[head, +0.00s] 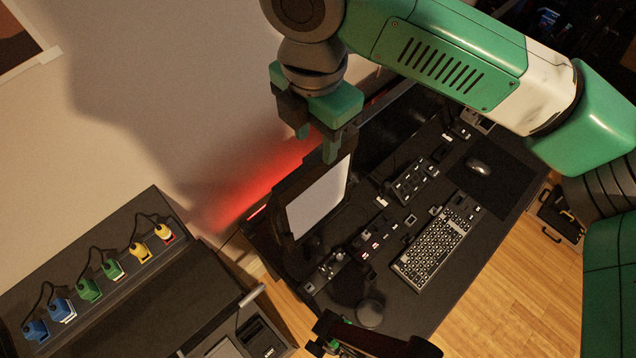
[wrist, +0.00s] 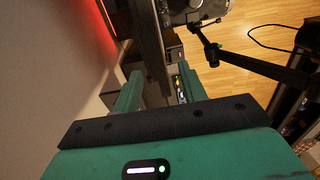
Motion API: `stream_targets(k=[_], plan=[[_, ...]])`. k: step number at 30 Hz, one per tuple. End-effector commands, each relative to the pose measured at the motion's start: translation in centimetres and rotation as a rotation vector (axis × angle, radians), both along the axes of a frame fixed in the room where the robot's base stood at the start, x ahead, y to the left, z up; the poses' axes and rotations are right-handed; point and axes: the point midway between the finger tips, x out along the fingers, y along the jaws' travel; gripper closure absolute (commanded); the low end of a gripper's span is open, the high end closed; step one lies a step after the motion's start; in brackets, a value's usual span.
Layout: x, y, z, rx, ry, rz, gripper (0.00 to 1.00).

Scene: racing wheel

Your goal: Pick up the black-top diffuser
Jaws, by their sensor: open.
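I cannot clearly pick out the black-top diffuser in either view. A small rounded dark grey object (head: 369,313) stands near the front edge of the desk in the head view, but I cannot tell whether it is the diffuser. My gripper (head: 317,143) is open, with green fingers pointing down, over the top of the upright screen (head: 320,203) near the wall. I see nothing held between the fingers. In the wrist view the open gripper (wrist: 160,90) shows a dark upright edge and small distant items between and beyond its fingers.
The black desk (head: 462,265) carries a keyboard (head: 438,240), a mouse (head: 478,166) and several control boxes (head: 412,183). A dark shelf (head: 120,262) with several coloured plugs (head: 113,268) stands at the left. Wooden floor (head: 510,290) is open at the right. A black bracket arm (wrist: 250,62) shows in the wrist view.

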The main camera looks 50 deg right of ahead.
Motion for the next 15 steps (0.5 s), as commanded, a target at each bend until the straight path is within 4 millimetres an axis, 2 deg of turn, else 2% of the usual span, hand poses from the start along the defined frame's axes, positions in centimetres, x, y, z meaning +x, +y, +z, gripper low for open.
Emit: stream_targets(k=[4, 8, 15], plan=[[0.0, 0.0, -1.7, 0.001, 0.000, 0.000, 0.58], [0.1, -0.2, -2.3, 0.000, -0.001, -0.001, 0.58], [0.3, -0.9, -6.3, 0.001, -0.002, -0.001, 0.58]])
